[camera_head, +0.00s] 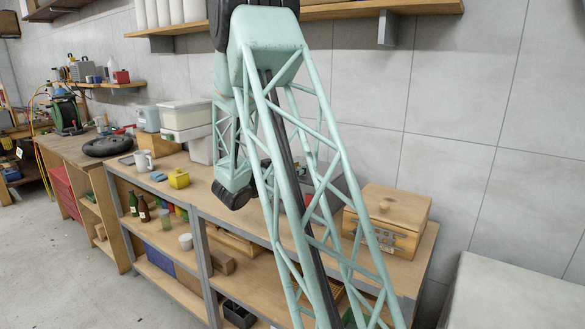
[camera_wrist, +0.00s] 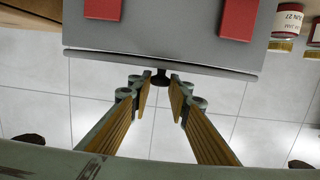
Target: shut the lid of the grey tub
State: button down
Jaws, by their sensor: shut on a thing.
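In the wrist view a grey panel with a rim along its lower edge, apparently the tub's lid (camera_wrist: 160,38), fills the upper middle. Two red patches sit on it. A dark knob (camera_wrist: 161,76) sticks out below the rim, and my gripper (camera_wrist: 161,90) has its two pale-padded fingers closed on it, one at each side. In the head view a grey tub (camera_head: 343,192) stands on the bench, partly hidden behind my lattice arm. My gripper is hidden there, and the lid's angle cannot be told.
A wooden box (camera_head: 388,222) with a knobbed lid stands right of the tub. A yellow container (camera_head: 179,179), a white mug (camera_head: 143,160) and stacked pale tubs (camera_head: 186,115) stand to the left. A wall shelf (camera_head: 340,10) overhangs the bench. Jars (camera_wrist: 292,20) show at upper right.

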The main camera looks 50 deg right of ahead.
jog(key=c, duration=2.5)
grip_release()
jog(key=shift+o, duration=0.2)
jog(key=shift+a, duration=0.15)
jog(key=v, duration=1.1)
jog(key=shift+a, duration=0.35)
jog(key=shift+s+r, duration=0.1)
jog(key=shift+s, duration=0.05)
